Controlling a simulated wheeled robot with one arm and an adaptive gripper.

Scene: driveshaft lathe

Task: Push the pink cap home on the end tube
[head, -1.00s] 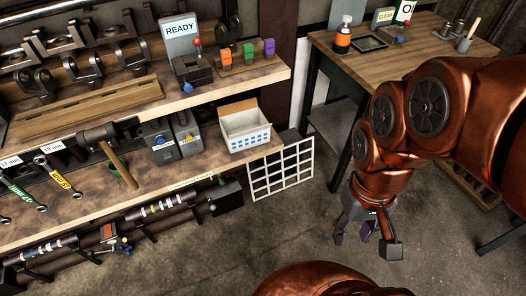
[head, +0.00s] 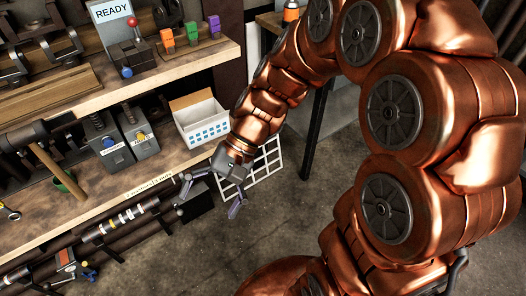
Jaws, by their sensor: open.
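A long dark tube (head: 128,216) with white, yellow and reddish bands lies along the front under the lower shelf. Its right end runs toward my gripper (head: 208,207). My gripper is open and empty, pointing down, with its fingers spread wide in front of the shelf's right part. The left finger shows close to the tube's right end; I cannot tell whether they touch. I cannot make out a pink cap, and the tube's end is partly hidden around my gripper. A second banded tube (head: 22,274) shows at the lower left.
A white box (head: 202,124) stands on the lower shelf (head: 95,200), just behind my arm. A white wire grid (head: 262,172) is behind my gripper. A dark block (head: 198,200) sits by the tube's end. A hammer (head: 45,157) lies left. The floor in front is clear.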

